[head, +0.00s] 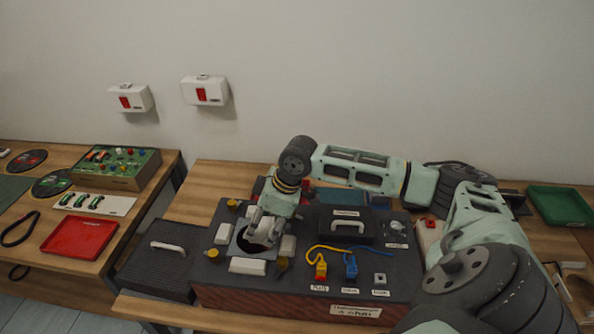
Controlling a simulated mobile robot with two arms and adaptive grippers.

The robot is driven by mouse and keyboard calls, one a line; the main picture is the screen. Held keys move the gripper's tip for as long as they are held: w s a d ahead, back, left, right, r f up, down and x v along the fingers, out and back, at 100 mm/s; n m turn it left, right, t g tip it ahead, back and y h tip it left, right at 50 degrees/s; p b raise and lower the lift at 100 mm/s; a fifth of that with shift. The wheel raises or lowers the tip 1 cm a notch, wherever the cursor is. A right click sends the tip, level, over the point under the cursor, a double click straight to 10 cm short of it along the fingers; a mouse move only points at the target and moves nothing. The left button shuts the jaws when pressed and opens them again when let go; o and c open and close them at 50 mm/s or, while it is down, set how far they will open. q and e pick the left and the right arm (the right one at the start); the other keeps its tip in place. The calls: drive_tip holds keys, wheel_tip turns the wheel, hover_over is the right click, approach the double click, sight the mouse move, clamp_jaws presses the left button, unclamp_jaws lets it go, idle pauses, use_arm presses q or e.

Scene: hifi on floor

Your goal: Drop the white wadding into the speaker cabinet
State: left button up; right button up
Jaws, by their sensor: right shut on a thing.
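The speaker cabinet (215,294) is a dark-topped box with reddish wood sides on the middle table. My right gripper (262,232) points down at this opening and is shut on a pale piece that looks like the white wadding. Fingers and wadding are hard to tell apart at this size, and I cannot tell how deep they are. Several white blocks (247,266) lie around the opening. My left gripper is not in view.
A yellow plug (321,270), a blue plug (351,268) and a black case (345,230) sit on the cabinet top, right of the opening. A dark panel with a white handle (168,246) is at left. A red tray (79,235) and green tray (560,206) stand farther out.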

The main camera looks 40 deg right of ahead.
drive_tip(key=o, duration=0.8)
drive_tip(key=shift+o, duration=1.1)
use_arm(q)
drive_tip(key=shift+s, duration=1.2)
use_arm(e)
drive_tip(key=v, duration=1.2)
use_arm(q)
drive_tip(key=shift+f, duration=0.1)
use_arm(e)
drive_tip(key=shift+w, duration=0.1)
